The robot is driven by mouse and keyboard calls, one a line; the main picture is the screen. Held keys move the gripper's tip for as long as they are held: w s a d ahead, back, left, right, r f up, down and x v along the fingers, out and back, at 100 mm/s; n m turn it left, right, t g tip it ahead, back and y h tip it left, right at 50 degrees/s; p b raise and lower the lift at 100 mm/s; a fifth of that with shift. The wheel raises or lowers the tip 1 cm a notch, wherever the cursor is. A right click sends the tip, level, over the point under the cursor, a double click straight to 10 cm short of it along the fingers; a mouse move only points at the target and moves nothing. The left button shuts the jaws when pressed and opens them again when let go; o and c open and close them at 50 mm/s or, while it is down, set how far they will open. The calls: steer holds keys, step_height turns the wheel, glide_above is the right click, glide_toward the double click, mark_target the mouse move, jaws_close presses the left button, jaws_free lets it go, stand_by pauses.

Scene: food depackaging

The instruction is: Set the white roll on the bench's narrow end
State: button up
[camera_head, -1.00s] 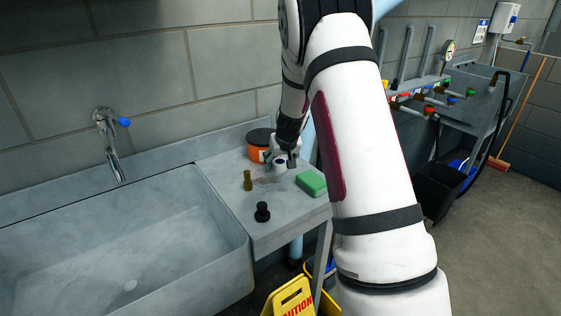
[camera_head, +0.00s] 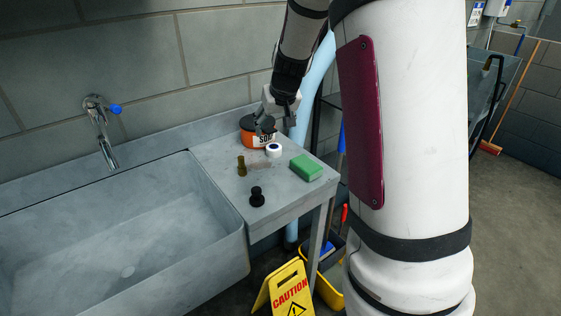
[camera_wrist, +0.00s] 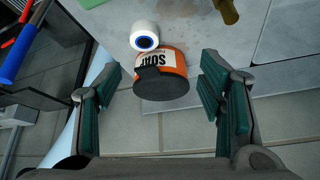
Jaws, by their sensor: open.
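The white roll (camera_head: 273,150), with a blue ring around its dark centre, rests on the grey bench end (camera_head: 288,203) right of the sink. It stands in front of the orange soap tub (camera_head: 257,138). My gripper (camera_head: 268,124) is above and behind the roll, near the tub, with its fingers empty. In the wrist view the open gripper (camera_wrist: 163,100) has its green-padded fingers spread wide. There the roll (camera_wrist: 144,31) shows beyond the tub (camera_wrist: 165,72), which lies between the fingers in the picture. The gripper is apart from the roll.
A green sponge (camera_head: 306,168), a black stopper-like piece (camera_head: 257,197) and a small olive-brown piece (camera_head: 241,166) stand on the bench. The sink basin (camera_head: 120,245) is to the left. A yellow caution sign (camera_head: 285,290) stands on the floor below. The bench's front right corner is bare.

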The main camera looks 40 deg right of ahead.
steer(key=s+a+r+n+y, duration=0.2)
steer(key=s+a+r, duration=0.8)
steer(key=s+a, duration=0.65)
steer(key=s, duration=0.6)
steer(key=s+a+n+g, duration=0.1)
steer(key=s+a, duration=0.1)
steer(key=s, duration=0.7)
steer(key=shift+s+a+f+n+h, duration=0.15)
steer(key=shift+a+f+n+h, duration=0.15)
steer(key=shift+a+f+h, duration=0.1)
steer(key=shift+a, duration=0.1)
